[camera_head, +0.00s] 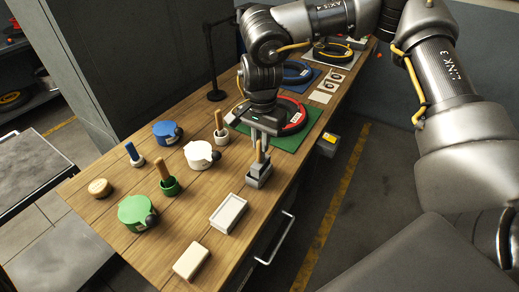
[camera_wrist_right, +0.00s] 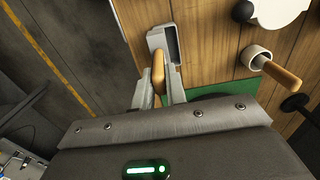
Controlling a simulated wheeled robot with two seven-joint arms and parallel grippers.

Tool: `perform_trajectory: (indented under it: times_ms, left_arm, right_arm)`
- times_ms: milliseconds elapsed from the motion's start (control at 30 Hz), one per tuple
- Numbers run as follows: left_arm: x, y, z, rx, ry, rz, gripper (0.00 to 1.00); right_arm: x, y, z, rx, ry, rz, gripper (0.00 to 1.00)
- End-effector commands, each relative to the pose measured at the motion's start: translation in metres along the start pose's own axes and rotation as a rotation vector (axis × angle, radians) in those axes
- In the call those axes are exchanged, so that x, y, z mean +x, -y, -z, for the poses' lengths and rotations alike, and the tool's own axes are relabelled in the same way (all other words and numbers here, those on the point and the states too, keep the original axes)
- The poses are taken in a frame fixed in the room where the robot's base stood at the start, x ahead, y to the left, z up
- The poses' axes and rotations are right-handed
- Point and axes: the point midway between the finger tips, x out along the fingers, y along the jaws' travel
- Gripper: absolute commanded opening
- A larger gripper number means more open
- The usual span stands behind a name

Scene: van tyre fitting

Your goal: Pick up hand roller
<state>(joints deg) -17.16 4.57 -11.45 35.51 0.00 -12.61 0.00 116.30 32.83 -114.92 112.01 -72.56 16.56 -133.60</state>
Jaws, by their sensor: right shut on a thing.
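The hand roller shows as a wooden handle (camera_head: 259,154) standing upright at a grey holder (camera_head: 258,181) on the wooden bench. My right gripper (camera_head: 260,143) reaches down from above and is shut on this handle. In the right wrist view the handle (camera_wrist_right: 158,72) sits between the two fingers, with the grey holder (camera_wrist_right: 158,38) just beyond it. The roller's lower end is hidden in or behind the holder; I cannot tell whether it is lifted at all. My left gripper is not in view.
Near the holder are a white tray (camera_head: 228,213), a pale block (camera_head: 191,261) and a white lidded pot (camera_head: 201,155). Green (camera_head: 136,211) and blue (camera_head: 167,133) pots and several handled tools in cups stand left. A red-ringed tyre item (camera_head: 296,116) lies on a green mat (camera_head: 290,141) behind.

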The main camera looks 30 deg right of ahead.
Motion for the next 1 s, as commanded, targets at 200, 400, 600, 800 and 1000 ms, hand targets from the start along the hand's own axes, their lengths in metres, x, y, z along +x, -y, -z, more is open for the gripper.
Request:
perform_trajectory:
  times_ms: [200,400,600,800,1000]
  left_arm:
    - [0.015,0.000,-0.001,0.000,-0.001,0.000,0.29]
    - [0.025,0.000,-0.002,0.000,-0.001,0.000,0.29]
    - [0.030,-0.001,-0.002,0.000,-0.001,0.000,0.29]
    - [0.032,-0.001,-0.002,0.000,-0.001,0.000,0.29]
    - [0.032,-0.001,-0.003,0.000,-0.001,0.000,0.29]
  right_arm:
    - [-0.039,-0.027,-0.027,-0.005,-0.001,0.004,0.00]
    - [-0.057,-0.056,-0.056,-0.006,-0.002,0.003,0.00]
    - [-0.070,-0.075,-0.075,-0.001,-0.001,0.002,0.00]
    - [-0.076,-0.084,-0.084,0.000,0.000,0.001,0.00]
    - [-0.076,-0.085,-0.086,-0.008,0.000,-0.001,0.00]
